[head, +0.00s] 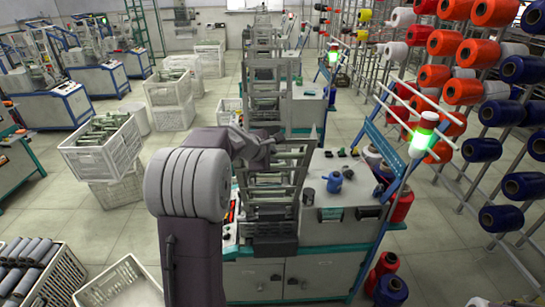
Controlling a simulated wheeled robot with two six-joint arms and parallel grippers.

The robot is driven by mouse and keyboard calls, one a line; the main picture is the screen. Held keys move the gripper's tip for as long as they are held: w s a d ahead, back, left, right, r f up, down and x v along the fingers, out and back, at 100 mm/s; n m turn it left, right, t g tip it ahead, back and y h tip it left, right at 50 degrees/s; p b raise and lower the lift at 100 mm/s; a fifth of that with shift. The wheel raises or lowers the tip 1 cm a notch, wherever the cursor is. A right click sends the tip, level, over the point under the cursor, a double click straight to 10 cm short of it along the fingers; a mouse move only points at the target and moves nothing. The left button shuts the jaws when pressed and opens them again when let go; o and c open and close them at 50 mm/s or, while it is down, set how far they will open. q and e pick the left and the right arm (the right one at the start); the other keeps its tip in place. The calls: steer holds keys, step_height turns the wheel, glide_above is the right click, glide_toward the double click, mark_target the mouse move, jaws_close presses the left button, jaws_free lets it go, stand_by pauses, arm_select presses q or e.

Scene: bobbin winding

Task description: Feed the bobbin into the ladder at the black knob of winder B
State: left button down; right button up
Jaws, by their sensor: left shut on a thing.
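My left arm rises from the lower middle, and its grey gripper (268,145) reaches in at the upper part of the near winder's ladder (296,185). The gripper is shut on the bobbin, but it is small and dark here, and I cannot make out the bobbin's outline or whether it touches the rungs. The ladder is an upright metal rack standing on the near winder (265,270). My arm covers part of its left side. I cannot single out the black knob or read a letter on the winder. My right gripper is not in view.
A blue jug (334,182) and a dark cup (308,196) stand on the winder top, right of the ladder. A lit green lamp (422,138) and a rack of red and blue spools are at right.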

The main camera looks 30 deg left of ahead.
arm_select(q)
steer(key=shift+w+a+f+b, duration=0.1)
steer(key=shift+w+f+b, duration=0.15)
steer(key=shift+f, duration=0.25)
steer(key=shift+w+a+f+b, duration=0.1)
steer(key=shift+f+b, duration=0.25)
steer(key=shift+f, duration=0.1)
steer(key=c, duration=0.9)
jaws_free()
steer(key=p+v, duration=0.1)
steer(key=v, duration=0.2)
steer(key=w+r+p+v, duration=0.1)
steer(key=p+v, duration=0.1)
steer(key=v, duration=0.2)
steer(key=d+p+v, duration=0.1)
steer(key=p+v, duration=0.1)
steer(key=v, duration=0.2)
steer(key=shift+r, duration=0.55)
